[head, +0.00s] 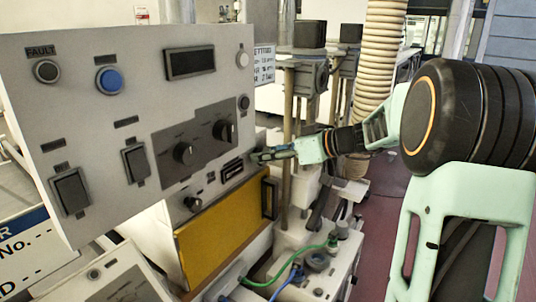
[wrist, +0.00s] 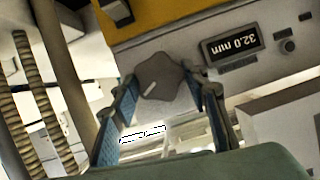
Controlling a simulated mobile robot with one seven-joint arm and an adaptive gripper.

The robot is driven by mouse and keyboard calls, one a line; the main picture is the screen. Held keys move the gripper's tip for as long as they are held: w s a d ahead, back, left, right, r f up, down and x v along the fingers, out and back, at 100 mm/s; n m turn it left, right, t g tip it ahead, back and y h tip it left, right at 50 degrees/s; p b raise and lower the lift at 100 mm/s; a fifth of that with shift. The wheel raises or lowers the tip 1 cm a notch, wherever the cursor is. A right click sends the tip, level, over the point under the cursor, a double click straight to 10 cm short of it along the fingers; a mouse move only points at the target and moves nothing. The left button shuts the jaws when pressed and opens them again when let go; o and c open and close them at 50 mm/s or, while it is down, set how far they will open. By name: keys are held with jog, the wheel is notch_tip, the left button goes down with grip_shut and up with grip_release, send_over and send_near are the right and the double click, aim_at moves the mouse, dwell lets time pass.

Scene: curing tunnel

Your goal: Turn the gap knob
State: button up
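The gap knob (wrist: 162,78) is a dark grey, lobed knob with a short white pointer line, set on a pale panel face in the wrist view. Beside it, a small display (wrist: 243,45) shows 32.0 mm, upside down in this view. My gripper (wrist: 161,88) has its two blue-padded fingers spread, one on each side of the knob, close to its edges. I cannot tell whether either pad touches it. In the head view my gripper (head: 262,156) is at the right end of the lower panel, beside the display (head: 232,168), and hides the knob.
Above the gripper juts a large tilted control panel (head: 90,150) with switches, a blue button and two dark knobs. A yellow panel (head: 222,235) with a dark handle lies below. Posts (head: 287,120) and a ribbed hose (head: 382,45) stand behind. Green and blue hoses run low in front.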

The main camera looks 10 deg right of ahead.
jog(key=c, duration=0.6)
